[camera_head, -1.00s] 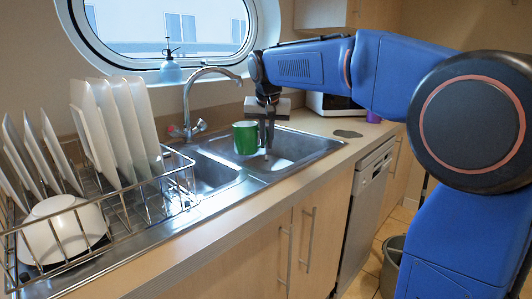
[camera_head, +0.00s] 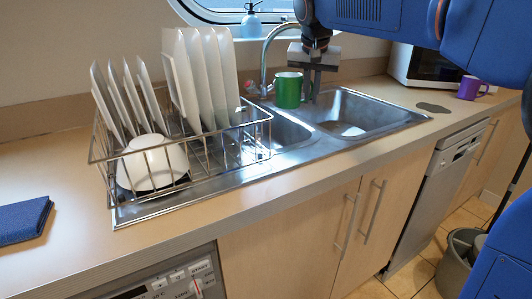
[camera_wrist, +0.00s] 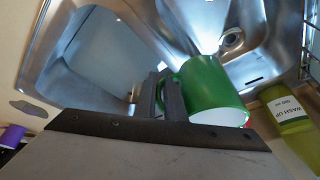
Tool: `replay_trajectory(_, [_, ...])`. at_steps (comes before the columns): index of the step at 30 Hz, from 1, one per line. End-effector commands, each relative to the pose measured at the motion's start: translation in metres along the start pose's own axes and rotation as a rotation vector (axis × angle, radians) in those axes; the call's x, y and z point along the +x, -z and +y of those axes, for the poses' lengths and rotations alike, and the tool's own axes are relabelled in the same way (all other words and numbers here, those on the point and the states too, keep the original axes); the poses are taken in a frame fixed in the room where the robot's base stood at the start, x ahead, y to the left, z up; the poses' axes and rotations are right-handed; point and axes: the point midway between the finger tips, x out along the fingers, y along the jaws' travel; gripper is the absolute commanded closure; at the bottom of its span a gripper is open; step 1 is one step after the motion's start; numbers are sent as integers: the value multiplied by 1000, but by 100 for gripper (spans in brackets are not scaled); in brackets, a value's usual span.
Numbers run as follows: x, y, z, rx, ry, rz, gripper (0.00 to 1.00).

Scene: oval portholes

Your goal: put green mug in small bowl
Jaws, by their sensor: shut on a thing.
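The green mug (camera_head: 288,90) is upright in my gripper (camera_head: 312,90), whose jaws are shut on its handle side. In the wrist view the mug (camera_wrist: 212,88) hangs to the right of my gripper's fingers (camera_wrist: 163,92), above the sink. The sink has two bowls: the smaller one (camera_head: 282,133) is on the left next to the dish rack, the larger one (camera_head: 375,112) on the right. In the wrist view the smaller bowl (camera_wrist: 250,60) shows a drain behind the mug. The mug hides part of it. The mug's exact height is hard to tell.
A dish rack (camera_head: 262,125) with plates (camera_head: 180,80) and an upturned white dish (camera_head: 152,162) stands left of the sink. The tap (camera_head: 265,55) rises close behind the mug. A purple mug (camera_head: 468,88) and a microwave (camera_head: 430,65) are at right; a wash-up bottle (camera_wrist: 290,110) is near the sink.

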Motion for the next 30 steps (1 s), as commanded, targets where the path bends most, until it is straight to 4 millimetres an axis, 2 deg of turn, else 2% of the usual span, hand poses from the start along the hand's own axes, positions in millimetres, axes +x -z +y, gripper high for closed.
replay_trajectory(1, [-8,-6,-15,-12,6,3,100])
replay_trajectory(6, [-28,-24,-47,-26,12,2,100])
replay_trajectory(9, [-36,-32,-59,-30,14,2,100])
replay_trajectory(14, [-39,-39,-67,-34,14,2,100])
replay_trajectory(17, [-28,-44,-67,-33,13,1,100])
replay_trajectory(30, [59,-80,-62,-33,12,-1,100])
